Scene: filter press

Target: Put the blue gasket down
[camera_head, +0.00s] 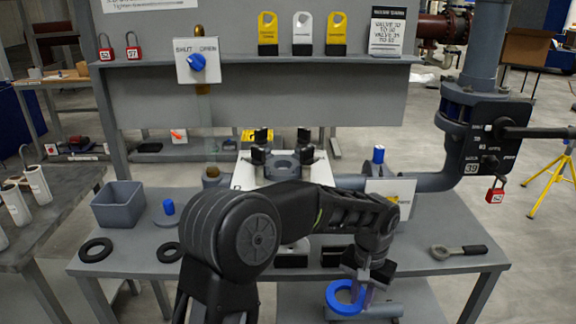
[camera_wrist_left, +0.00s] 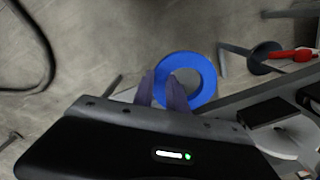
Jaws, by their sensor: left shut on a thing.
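My left gripper (camera_head: 361,288) is shut on the blue gasket (camera_head: 331,296), a flat ring. In the head view the gasket appears just below the table's front edge, right of the middle. In the left wrist view, the fingers (camera_wrist_left: 163,91) pinch one side of the gasket (camera_wrist_left: 208,77), with blurred grey floor behind it. I cannot tell its height from these views. My left arm hides part of the table (camera_head: 432,225) and the lower part of the press (camera_head: 284,162). My right gripper is not in view.
Black rings (camera_head: 96,250) lie by a grey bin (camera_head: 119,205) on the table's left. A grey column with a valve lever (camera_head: 535,132) and red padlock (camera_head: 495,196) stands back right. Bare tabletop shows between my gripper and the wrench.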

